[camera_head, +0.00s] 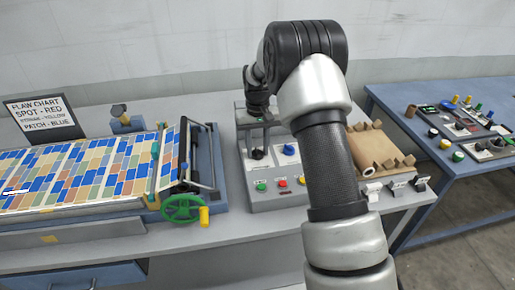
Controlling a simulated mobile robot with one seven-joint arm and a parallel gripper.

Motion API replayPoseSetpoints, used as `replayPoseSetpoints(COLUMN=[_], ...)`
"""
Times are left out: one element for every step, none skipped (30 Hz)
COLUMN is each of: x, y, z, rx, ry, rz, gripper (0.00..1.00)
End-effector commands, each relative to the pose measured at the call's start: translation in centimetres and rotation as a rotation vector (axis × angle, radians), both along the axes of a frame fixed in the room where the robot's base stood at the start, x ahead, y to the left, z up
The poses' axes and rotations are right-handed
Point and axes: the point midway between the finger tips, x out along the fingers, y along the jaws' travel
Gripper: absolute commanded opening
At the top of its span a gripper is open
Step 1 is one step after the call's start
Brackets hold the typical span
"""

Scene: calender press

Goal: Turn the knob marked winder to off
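A grey control box (282,203) stands on the bench in the middle of the view. The labels are too small to read, so I cannot tell which knob is marked winder. My gripper (258,138) points down just above and behind the left knob. Its fingers are small and partly dark, so I cannot tell their opening or whether they touch the knob. My arm hides the right part of the box.
A roller press with coloured sheet (90,175) and green handwheel (183,208) stands left, with a flaw chart sign (42,116). A tan roll (368,152) lies right; a blue bench (440,110) holds more controls.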

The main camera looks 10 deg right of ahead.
Motion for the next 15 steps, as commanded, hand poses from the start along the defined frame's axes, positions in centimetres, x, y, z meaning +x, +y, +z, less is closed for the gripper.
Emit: replayPoseSetpoints(x=[0.04, 0.04, 0.03, 0.03, 0.03, 0.02, 0.02, 0.02, 0.01, 0.01, 0.01, 0.03, 0.04, 0.07, 0.11], y=[0.00, 0.00, 0.00, 0.00, 0.00, 0.00, 0.01, 0.01, 0.01, 0.01, 0.01, 0.01, 0.01, 0.01, 0.01], z=[0.07, 0.07, 0.06, 0.05, 0.05, 0.04, 0.03, 0.02, 0.02, 0.02, 0.04, 0.14, 0.29, 0.50, 0.91], rx=[0.000, 0.000, 0.000, 0.000, 0.000, 0.000, 0.000, 0.000, 0.000, 0.000, 0.000, 0.000, 0.000, 0.000, 0.000], ry=[-0.001, -0.001, -0.001, -0.001, -0.001, -0.001, -0.001, -0.001, -0.001, 0.000, -0.001, -0.001, -0.002, -0.002, -0.004], rz=[0.000, 0.000, 0.000, 0.000, 0.000, -0.001, -0.001, -0.001, -0.001, -0.001, -0.001, -0.001, -0.001, -0.001, -0.001], gripper=[0.42, 0.47, 0.51, 0.51, 0.51, 0.51, 0.51, 0.51, 0.51, 0.51, 0.51, 0.51, 0.51, 0.51, 0.51])
